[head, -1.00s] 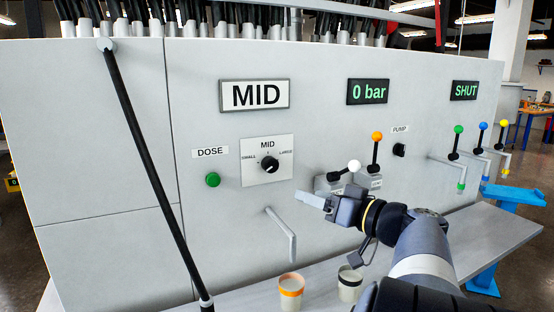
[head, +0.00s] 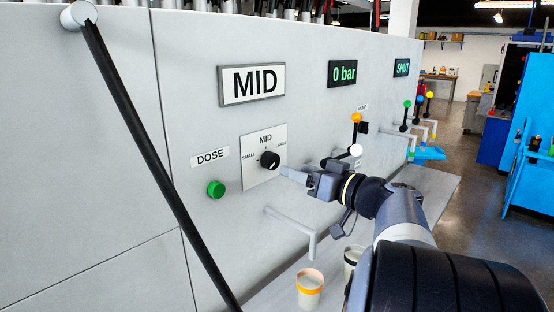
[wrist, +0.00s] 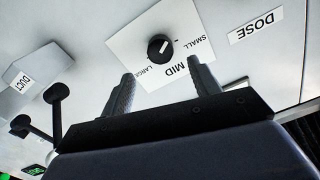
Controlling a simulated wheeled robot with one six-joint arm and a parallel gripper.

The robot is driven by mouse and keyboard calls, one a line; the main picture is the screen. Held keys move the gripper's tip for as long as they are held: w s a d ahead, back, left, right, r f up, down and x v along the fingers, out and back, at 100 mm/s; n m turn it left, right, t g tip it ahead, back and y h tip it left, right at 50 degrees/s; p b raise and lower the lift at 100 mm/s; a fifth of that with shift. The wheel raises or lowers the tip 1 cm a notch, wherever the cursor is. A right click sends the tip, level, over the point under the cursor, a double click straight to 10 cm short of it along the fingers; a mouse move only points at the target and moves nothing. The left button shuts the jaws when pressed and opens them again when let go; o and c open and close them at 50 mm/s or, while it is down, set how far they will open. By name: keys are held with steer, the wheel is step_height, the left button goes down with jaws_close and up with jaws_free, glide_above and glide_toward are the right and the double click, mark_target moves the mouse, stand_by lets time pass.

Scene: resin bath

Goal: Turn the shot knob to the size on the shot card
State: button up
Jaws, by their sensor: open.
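The shot card (head: 252,85) on the white panel reads MID. Below it is the black round shot knob (head: 270,160) on a white plate marked SMALL, MID and LARGE. In the wrist view the knob (wrist: 160,47) shows a pale pointer line; I cannot tell for sure which mark it points at. My gripper (head: 290,174) is just right of the knob plate in the head view. In the wrist view its two fingers (wrist: 164,76) are apart and empty, with the knob beyond and between their tips. I see no contact with the knob.
A green DOSE button (head: 216,189) is left of the knob. A grey spout (head: 293,231) sticks out below, over an orange-banded cup (head: 310,288).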

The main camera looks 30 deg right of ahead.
mark_target(275, 162)
steer(key=p+x, duration=0.2)
steer(key=x, duration=0.5)
steer(key=shift+w+a, duration=0.1)
steer(key=shift+w, duration=0.15)
steer(key=c, duration=1)
